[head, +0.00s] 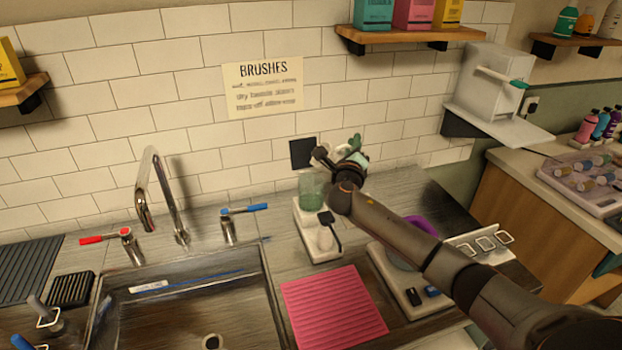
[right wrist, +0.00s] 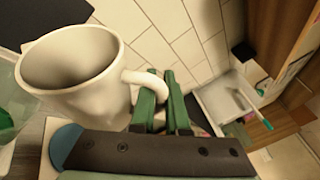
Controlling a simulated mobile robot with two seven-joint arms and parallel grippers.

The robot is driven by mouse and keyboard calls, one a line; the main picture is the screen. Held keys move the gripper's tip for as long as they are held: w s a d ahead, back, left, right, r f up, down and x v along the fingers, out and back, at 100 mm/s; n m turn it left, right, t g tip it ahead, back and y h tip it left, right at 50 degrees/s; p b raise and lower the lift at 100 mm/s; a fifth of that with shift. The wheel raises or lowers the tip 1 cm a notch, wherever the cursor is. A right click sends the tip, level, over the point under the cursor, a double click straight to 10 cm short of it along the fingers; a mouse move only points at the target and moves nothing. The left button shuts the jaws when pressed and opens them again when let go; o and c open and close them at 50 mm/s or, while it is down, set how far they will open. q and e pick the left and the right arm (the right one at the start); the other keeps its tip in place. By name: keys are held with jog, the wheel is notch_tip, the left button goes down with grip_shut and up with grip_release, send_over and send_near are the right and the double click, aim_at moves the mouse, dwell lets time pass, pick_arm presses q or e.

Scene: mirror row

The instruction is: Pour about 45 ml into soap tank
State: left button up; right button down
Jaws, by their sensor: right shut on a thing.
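My right gripper (head: 352,150) is raised in front of the tiled wall, above the back of the counter. In the right wrist view its green fingers (right wrist: 168,103) are shut on the handle of a white mug (right wrist: 95,98). The mug's mouth shows a grey inside; I cannot make out any liquid. In the head view the mug is mostly hidden behind my gripper and arm. A green translucent container (head: 312,188), possibly the soap tank, stands on a white base just below and left of the gripper. Part of it shows at the wrist view's left edge (right wrist: 7,112). My left gripper is not in view.
A metal sink (head: 185,310) with a tall faucet (head: 165,195) and red and blue tap handles is at left. A pink ribbed mat (head: 333,306) lies right of it. A white dispenser (head: 492,82) stands on a wall shelf. My right arm covers part of the right counter.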

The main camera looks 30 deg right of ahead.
jog(key=shift+d+m, duration=0.3)
jog(key=shift+m, duration=0.2)
jog(key=shift+s+d+f+m+g+y, duration=0.1)
jog(key=shift+d+f+m+g+y, duration=0.1)
jog(key=shift+m+g+y, duration=0.15)
jog(key=s+d+f+m+g+y, duration=0.1)
jog(key=d+f+m+y, duration=0.4)
jog(key=f, duration=0.6)
jog(key=shift+f+m, duration=0.2)
jog(key=shift+m, duration=0.35)
